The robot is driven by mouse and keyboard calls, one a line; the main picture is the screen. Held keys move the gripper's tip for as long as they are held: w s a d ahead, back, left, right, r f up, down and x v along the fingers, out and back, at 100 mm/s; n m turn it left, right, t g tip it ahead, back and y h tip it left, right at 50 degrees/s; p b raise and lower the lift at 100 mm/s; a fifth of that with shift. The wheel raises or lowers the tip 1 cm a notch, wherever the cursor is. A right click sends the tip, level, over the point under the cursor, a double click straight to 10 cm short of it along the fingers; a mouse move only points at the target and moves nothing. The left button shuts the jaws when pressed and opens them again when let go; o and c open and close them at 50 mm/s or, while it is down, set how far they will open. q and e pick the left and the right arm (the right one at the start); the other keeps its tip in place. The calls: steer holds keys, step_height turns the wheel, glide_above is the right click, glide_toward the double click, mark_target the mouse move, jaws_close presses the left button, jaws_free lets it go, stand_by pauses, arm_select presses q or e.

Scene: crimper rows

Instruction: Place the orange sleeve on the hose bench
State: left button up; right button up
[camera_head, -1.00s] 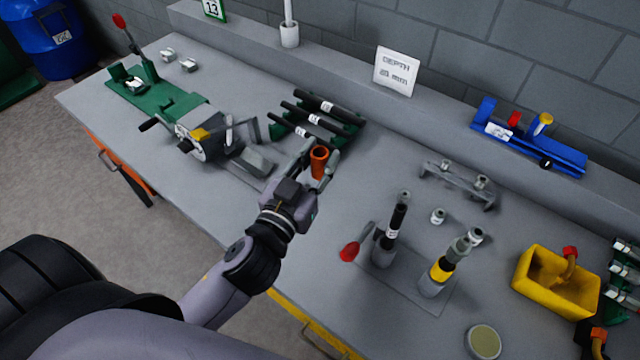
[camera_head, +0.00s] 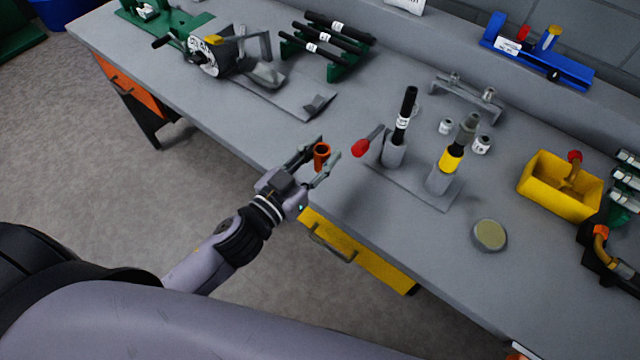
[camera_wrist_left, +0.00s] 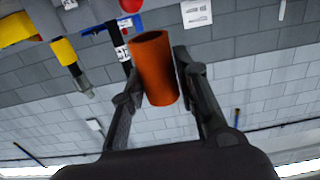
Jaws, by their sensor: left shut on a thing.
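The orange sleeve (camera_head: 321,154) is a short hollow tube, held between the fingers of my left gripper (camera_head: 322,164). The left wrist view also shows the sleeve (camera_wrist_left: 155,68) clasped between the two fingers of the left gripper (camera_wrist_left: 160,78). In the head view the gripper and sleeve are at the near edge of the grey bench (camera_head: 350,215), left of the upright hose stands. I cannot tell whether the sleeve touches the bench top. My right gripper is in neither view.
Two upright holders with a black hose (camera_head: 404,115) and a yellow-banded tool (camera_head: 452,158) stand right of the gripper, near a red knob (camera_head: 360,148). A yellow bin (camera_head: 560,188) and a round tin (camera_head: 489,235) lie farther right.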

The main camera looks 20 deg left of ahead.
arm_select(q)
step_height(320, 180, down, 5)
steer(key=shift+r+b, duration=0.2)
steer(key=shift+b, duration=0.3)
steer(key=shift+f, duration=0.3)
step_height(320, 180, down, 4)
steer(key=shift+s+r+b, duration=0.1)
steer(key=shift+r+b, duration=0.15)
steer(key=shift+b, duration=0.45)
steer(key=shift+f, duration=0.35)
steer(key=o, duration=0.9)
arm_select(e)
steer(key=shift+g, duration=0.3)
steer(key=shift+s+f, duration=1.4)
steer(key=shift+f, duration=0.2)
arm_select(q)
steer(key=shift+o, duration=0.2)
